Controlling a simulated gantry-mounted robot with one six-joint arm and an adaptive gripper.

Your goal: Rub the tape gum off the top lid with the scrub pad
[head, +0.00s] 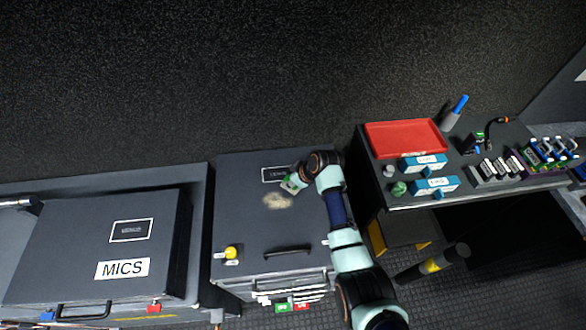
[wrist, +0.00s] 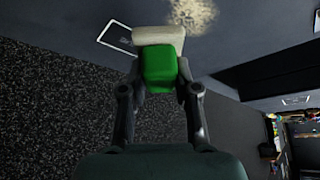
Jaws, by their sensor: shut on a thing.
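The scrub pad (wrist: 158,66) has a green body and a pale face, and it also shows small in the head view (head: 289,185). My gripper (head: 294,182) is shut on its green part; both fingers (wrist: 158,78) grip its sides in the wrist view. The tape gum (head: 278,201) is a tan, speckled patch on the dark grey top lid (head: 240,207) of the middle case. I cannot tell whether the pad touches the lid.
A yellow knob (head: 231,252) and a black handle (head: 288,251) are on the lid's near part. The MICS case (head: 75,245) stands left. At right, a table (head: 490,196) holds a red tray (head: 404,138), blue boxes and several small devices.

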